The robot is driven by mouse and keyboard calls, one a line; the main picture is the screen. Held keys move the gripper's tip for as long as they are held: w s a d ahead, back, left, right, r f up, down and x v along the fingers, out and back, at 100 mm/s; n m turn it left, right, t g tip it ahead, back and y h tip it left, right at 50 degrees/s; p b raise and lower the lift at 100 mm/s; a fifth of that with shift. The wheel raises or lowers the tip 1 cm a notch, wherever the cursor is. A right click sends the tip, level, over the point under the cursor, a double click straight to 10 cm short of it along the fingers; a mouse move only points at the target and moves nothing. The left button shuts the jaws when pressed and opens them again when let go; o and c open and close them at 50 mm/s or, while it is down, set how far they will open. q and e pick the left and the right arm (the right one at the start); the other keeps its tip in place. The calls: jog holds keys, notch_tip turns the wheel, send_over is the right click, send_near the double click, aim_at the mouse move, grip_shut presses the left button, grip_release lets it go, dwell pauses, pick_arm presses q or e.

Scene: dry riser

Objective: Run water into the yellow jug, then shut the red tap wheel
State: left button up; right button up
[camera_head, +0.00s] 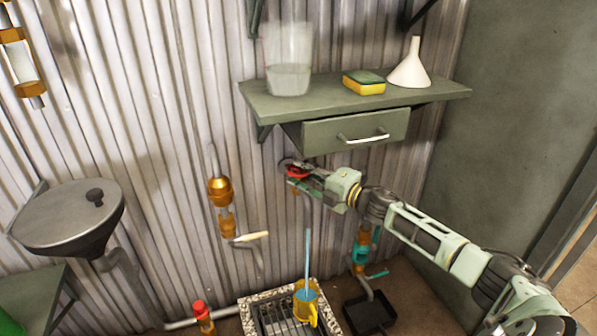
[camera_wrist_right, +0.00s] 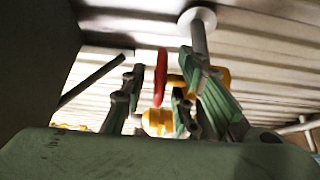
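The red tap wheel (camera_head: 297,172) is on the corrugated wall below the drawer, partly covered by my right gripper (camera_head: 308,181). In the right wrist view the wheel (camera_wrist_right: 161,76) shows edge-on, with a yellow fitting (camera_wrist_right: 158,121) by it. The fingers of my right gripper (camera_wrist_right: 158,92) stand on both sides of the wheel, with visible gaps, so it is open around it. A blue stream of water (camera_head: 308,258) falls into the yellow jug (camera_head: 301,310), which stands upright on the floor grate (camera_head: 273,318). Blue water shows inside the jug. My left gripper is not in view.
A green shelf (camera_head: 330,104) with a drawer (camera_head: 355,133) juts out above; a clear container (camera_head: 288,78), sponge (camera_head: 364,85) and white funnel (camera_head: 411,68) stand on it. Brass pipework (camera_head: 221,200) is left of the wheel. A black pan (camera_head: 369,313) lies right of the jug.

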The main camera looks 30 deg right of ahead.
jog(key=shift+x, duration=0.85)
jog(key=shift+c, duration=0.4)
grip_shut()
